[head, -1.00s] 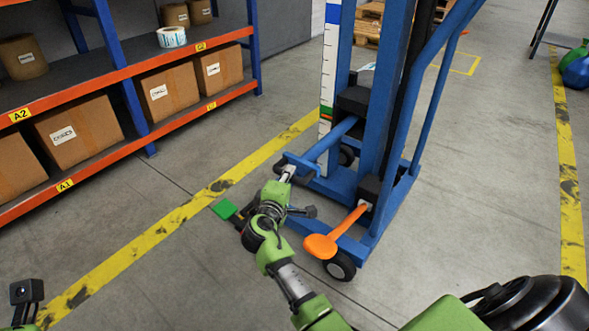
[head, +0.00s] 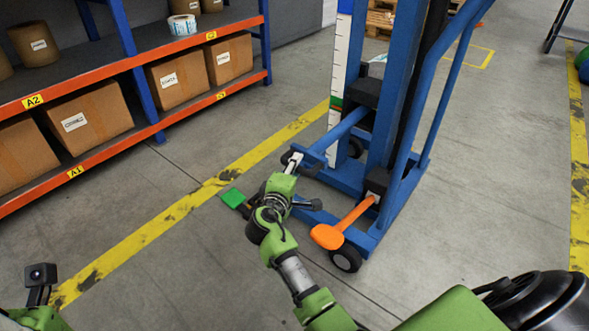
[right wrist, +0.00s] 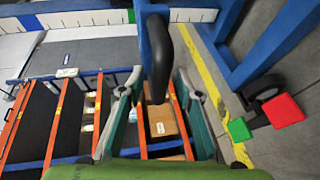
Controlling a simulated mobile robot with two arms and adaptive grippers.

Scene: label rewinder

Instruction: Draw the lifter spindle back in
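The blue lifter (head: 395,110) stands right of centre in the head view. Its blue spindle (head: 342,131) sticks out towards the lower left, with a crossbar and a dark grip at its outer end. My right gripper (head: 292,160) is at that end. In the right wrist view the black grip (right wrist: 161,58) lies between the two spread fingers of my right gripper (right wrist: 160,88), with gaps visible on both sides. Contact cannot be told. My left gripper is out of view; only part of my left arm shows at the lower left.
An orange lever (head: 330,236) sits low on the lifter near a wheel (head: 345,258). A green pedal (head: 233,198) is near the floor; a red pedal (right wrist: 284,110) shows in the wrist view. An orange-edged shelf (head: 150,120) with boxes stands left. The floor between is clear.

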